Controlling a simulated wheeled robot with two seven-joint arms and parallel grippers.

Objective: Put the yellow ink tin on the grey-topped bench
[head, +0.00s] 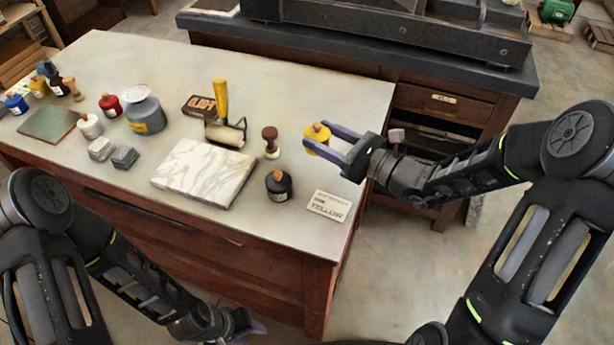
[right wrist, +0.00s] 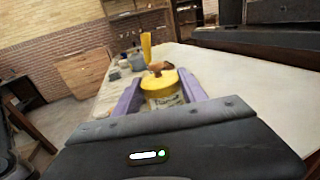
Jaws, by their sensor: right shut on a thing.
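The yellow ink tin (head: 317,136) has a brown knob on its lid. My right gripper (head: 325,138) is shut on it, with purple fingers on both sides; the right wrist view also shows the tin (right wrist: 160,88) upright between the fingers. The tin is over the right part of the pale grey bench top (head: 345,95); I cannot tell whether it touches the top. A card lettered YELLOW (head: 328,205) lies near the right front corner. My left gripper (head: 245,328) is low in front of the bench, partly seen; its opening is unclear.
A black tin (head: 279,187), a brown-handled stamp (head: 271,142), a marble slab (head: 203,172) and a yellow-handled roller (head: 222,105) stand left of the held tin. Several other tins sit farther left. Behind is a dark-topped cabinet (head: 520,80) bearing a press. The far right bench top is clear.

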